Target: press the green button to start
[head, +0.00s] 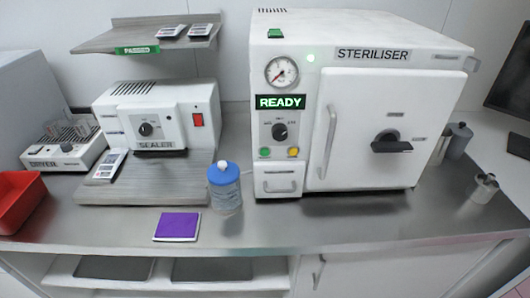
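The white steriliser (425,31) stands on the steel counter, right of centre. Its door (350,115) is closed, with a black handle knob (391,143) on it. A small green button (265,152) sits low on its left control panel, beside a small yellow button (293,152). Above them are a black dial (279,131), a green READY display (280,102) and a pressure gauge (282,72). Neither of my grippers is in view.
A blue-lidded jar (225,188) stands in front of the steriliser's left side. A purple pad (178,226) lies near the counter's front edge. The sealer (178,100), dryer (60,150) and red bin (18,200) are at left. Metal containers (483,189) stand at right.

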